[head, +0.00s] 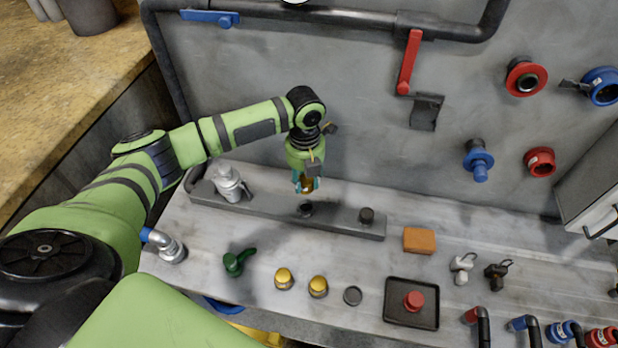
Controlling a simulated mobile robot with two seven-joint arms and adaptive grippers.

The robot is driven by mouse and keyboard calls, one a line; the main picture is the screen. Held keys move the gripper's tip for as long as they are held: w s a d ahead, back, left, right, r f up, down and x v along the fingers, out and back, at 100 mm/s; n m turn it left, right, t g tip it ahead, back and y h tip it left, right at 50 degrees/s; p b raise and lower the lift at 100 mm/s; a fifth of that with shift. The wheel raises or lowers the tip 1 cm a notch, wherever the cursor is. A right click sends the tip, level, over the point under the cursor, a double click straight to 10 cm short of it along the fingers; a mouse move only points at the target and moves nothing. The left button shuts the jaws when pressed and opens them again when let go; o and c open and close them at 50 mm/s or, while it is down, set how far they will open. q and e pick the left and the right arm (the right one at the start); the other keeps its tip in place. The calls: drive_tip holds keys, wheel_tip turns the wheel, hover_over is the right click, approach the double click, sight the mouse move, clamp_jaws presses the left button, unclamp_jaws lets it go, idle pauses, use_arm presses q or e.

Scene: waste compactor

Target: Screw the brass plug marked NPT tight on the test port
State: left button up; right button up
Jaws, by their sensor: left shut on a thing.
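My left gripper (306,186) points down, shut on a small brass plug (307,184). The plug is mostly hidden between the fingers, and no marking can be read on it. It is just above a dark port (306,209) on the long grey bar at the wall's foot; a small gap seems to show between them. A second dark port (366,216) stands further right on the same bar (338,221). I cannot read which is labelled the test port. Two more brass-yellow caps (284,278) (318,286) stand on the bench. My right gripper is not in view.
A silver fitting (229,184) stands on the bar's left end. In front lie a green-handled part (238,262), a dark disc (352,296), a black tray (398,318) with a red button and an orange block (419,240). Red and blue valves are on the wall.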

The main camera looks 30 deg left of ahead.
sight(306, 192)
use_arm(q)
drive_tip(key=shift+s+d, duration=0.1)
drive_tip(key=shift+r+p, duration=0.1)
drive_tip(key=shift+p, duration=0.2)
drive_tip(key=shift+f, duration=0.2)
drive_tip(key=shift+f+b, duration=0.55)
drive_tip(key=shift+f, duration=0.25)
wheel_tip(306, 192, down, 2)
drive_tip(key=shift+f+b, duration=0.25)
drive_tip(key=shift+b, duration=0.5)
drive_tip(key=shift+f+b, duration=0.45)
drive_tip(key=shift+f, duration=0.3)
drive_tip(key=n, duration=0.2)
drive_tip(key=shift+r+n, duration=0.15)
drive_tip(key=shift+n, duration=0.25)
drive_tip(key=shift+r+n, duration=0.1)
drive_tip(key=shift+n, duration=1.1)
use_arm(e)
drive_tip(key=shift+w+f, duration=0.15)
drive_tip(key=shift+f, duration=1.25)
use_arm(q)
drive_tip(key=shift+n, duration=0.3)
